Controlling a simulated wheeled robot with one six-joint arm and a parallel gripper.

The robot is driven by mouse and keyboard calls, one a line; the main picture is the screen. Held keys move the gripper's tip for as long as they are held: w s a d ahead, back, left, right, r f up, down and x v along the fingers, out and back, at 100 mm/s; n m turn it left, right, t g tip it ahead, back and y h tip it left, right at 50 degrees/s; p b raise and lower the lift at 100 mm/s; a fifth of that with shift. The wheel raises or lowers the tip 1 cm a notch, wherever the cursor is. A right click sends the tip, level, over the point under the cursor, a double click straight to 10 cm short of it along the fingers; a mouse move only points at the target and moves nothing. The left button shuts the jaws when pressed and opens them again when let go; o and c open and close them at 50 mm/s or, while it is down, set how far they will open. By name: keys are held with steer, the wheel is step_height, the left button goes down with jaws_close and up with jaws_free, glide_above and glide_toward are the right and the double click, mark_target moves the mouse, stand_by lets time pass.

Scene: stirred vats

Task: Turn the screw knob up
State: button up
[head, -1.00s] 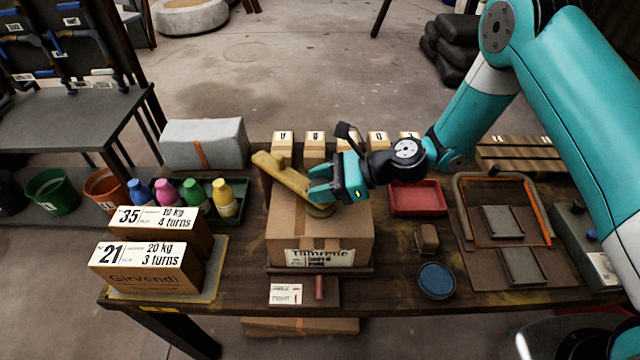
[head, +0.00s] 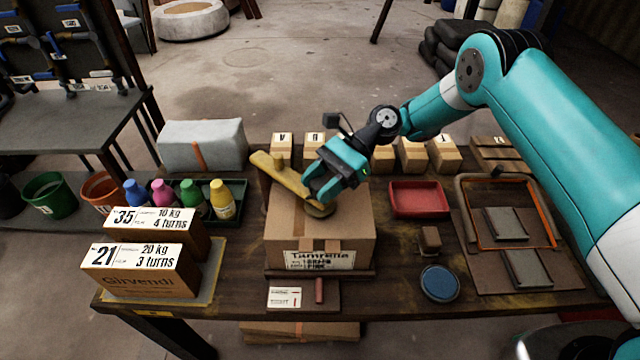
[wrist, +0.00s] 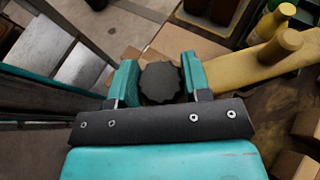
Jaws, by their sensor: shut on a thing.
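The screw knob (wrist: 160,83) is dark with a scalloped rim and sits between my gripper's two teal fingers in the wrist view. My gripper (head: 322,192) is shut on it, above the cardboard box (head: 290,240) in the head view, where the fingers hide the knob. A yellow arm with a peg (head: 280,168) reaches from the back left over the box, and its round pad (head: 320,211) is at the box top below my gripper. The yellow arm also shows at the upper right of the wrist view (wrist: 262,60).
Two labelled boxes (head: 140,284) stand at left, with coloured bottles (head: 190,193) behind. A red tray (head: 418,199), a blue round dish (head: 439,283) and a wire-framed board (head: 480,275) lie at right. Small lettered blocks (head: 412,156) line the back edge.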

stand_by(0.4)
steer(key=o, duration=0.9)
steer(key=shift+r, duration=0.1)
